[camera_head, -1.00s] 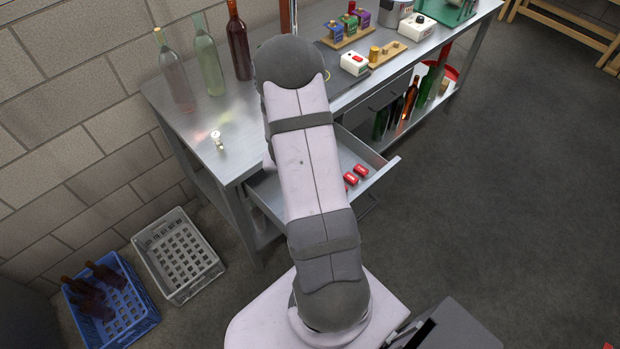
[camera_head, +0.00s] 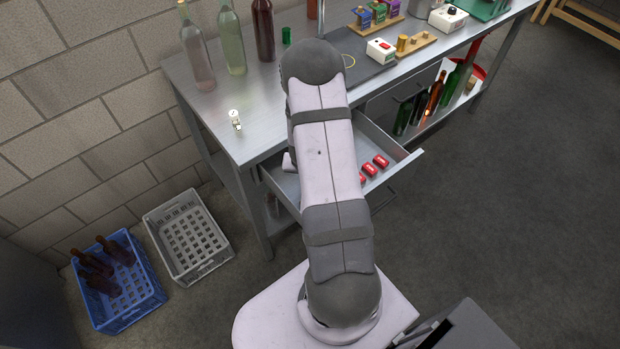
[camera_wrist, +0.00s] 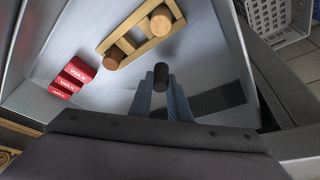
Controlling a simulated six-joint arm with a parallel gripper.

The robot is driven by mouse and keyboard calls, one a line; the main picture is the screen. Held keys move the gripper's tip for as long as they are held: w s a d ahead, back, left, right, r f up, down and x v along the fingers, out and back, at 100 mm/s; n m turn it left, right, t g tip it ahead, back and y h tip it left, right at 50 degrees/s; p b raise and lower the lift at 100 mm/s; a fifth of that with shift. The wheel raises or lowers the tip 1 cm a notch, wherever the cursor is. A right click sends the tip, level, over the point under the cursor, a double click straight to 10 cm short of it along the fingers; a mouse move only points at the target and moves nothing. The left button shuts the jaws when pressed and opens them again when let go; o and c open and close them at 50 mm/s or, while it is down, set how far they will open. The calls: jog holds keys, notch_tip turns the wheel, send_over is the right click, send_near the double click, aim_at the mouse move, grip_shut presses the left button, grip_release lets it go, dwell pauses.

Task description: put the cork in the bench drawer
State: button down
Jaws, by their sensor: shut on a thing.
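In the wrist view my gripper (camera_wrist: 160,92) is shut on the cork (camera_wrist: 160,75), a small dark brown cylinder with its end towards the camera. It is over the inside of the open bench drawer (camera_wrist: 205,50), above the bare metal floor; the exact height is hard to tell. In the head view the open drawer (camera_head: 398,160) sticks out from the bench, and my arm covers its middle, hiding the gripper and the cork.
Inside the drawer lie a wooden rack (camera_wrist: 130,42) with two brown cylinders and several red wax blocks (camera_wrist: 72,77). Bottles (camera_head: 231,45) stand on the bench top (camera_head: 215,105). A grey crate (camera_head: 160,245) and a blue crate (camera_head: 133,312) stand on the floor, left.

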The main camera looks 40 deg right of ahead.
jog(key=shift+f, duration=0.95)
jog(key=shift+f, duration=0.2)
jog(key=c, duration=1.7)
grip_release()
jog(key=shift+o, duration=0.2)
jog(key=shift+r, duration=0.1)
jog(key=p+v, duration=0.3)
jog(key=v, duration=0.9)
jog(key=shift+r, duration=0.15)
